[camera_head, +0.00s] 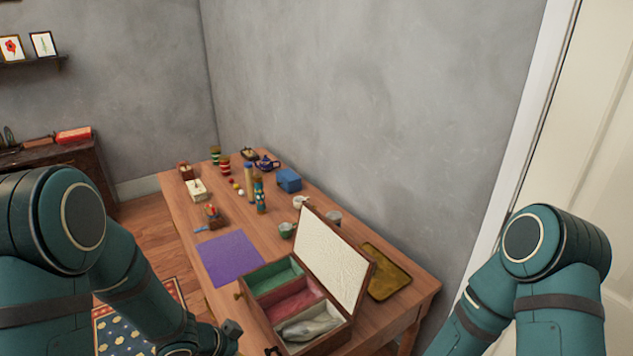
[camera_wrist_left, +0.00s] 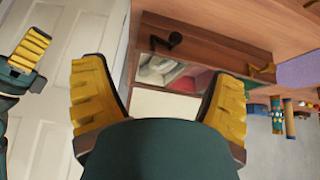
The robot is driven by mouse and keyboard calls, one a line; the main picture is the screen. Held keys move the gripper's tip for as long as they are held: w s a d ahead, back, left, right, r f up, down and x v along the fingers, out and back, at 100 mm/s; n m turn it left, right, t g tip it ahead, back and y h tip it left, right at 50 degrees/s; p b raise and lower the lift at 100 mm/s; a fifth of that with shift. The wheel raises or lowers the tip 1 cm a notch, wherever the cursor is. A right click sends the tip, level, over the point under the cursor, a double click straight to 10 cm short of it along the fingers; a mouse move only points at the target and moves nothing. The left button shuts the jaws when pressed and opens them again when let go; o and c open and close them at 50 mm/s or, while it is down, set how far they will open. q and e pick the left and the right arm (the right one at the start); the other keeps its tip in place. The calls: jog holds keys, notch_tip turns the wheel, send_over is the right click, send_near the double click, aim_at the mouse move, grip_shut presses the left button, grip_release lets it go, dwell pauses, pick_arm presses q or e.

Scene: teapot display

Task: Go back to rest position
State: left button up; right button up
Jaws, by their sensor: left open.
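My left gripper (camera_wrist_left: 160,98) is open and empty in the left wrist view, its two yellow-padded fingers spread apart. In the head view the left arm comes down at the lower left, and part of its gripper (camera_head: 228,336) shows in front of the table's near left edge. My right arm comes in at the lower right of the head view; its hand is below the frame. In the left wrist view one yellow finger of my right gripper (camera_wrist_left: 30,48) shows at the left edge; its other finger is not clear.
The wooden table (camera_head: 180,211) carries an open compartment box (camera_head: 256,319) near my left gripper, a purple mat (camera_head: 230,258), a brown tray (camera_head: 388,270), a blue box (camera_head: 288,180) and several small items. A wall is behind it; a white door (camera_head: 590,150) is right.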

pick_arm(q)
jog(key=s+d+f+n+g, duration=0.1)
jog(key=s+d+f+n, duration=0.1)
jog(key=s+f+n, duration=0.3)
jog(key=s+d+f+n+g+y, duration=0.1)
jog(key=s+d+f+n, duration=0.2)
jog(key=s+f+n, duration=0.1)
jog(key=s+n, duration=0.1)
jog(key=n, duration=0.1)
jog(key=shift+s+d+f+n, duration=0.25)
jog(key=shift+f+n, duration=0.15)
dwell(0.4)
